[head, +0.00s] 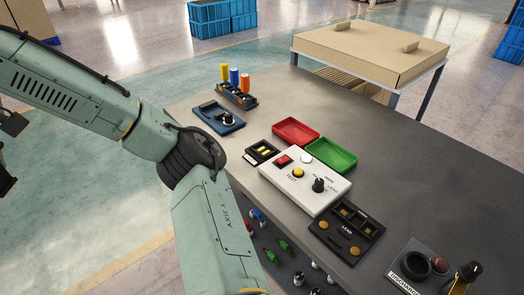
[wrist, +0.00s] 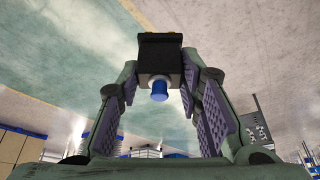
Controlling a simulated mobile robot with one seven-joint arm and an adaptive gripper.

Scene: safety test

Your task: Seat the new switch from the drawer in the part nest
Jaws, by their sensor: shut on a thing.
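In the wrist view my gripper (wrist: 160,72) is shut on a switch (wrist: 159,50) with a dark, boxy body and a blue button. The switch sits between the fingertips, clear of any surface that I can see. In the head view my gripper and the held switch are out of sight. The drawer (head: 266,238) is open below the bench front and holds several blue, green and black-and-white parts. No fixture is clearly marked as the part nest; a blue fixture (head: 210,107) and a black fixture marked LEAD (head: 322,232) lie on the bench.
A white test box (head: 322,205) stands mid-bench, with a red tray (head: 296,120) and a green tray (head: 350,151) behind it. A DISCHARGE fixture (head: 406,274) is at front right. A rack of coloured cylinders (head: 237,99) stands at the back left.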

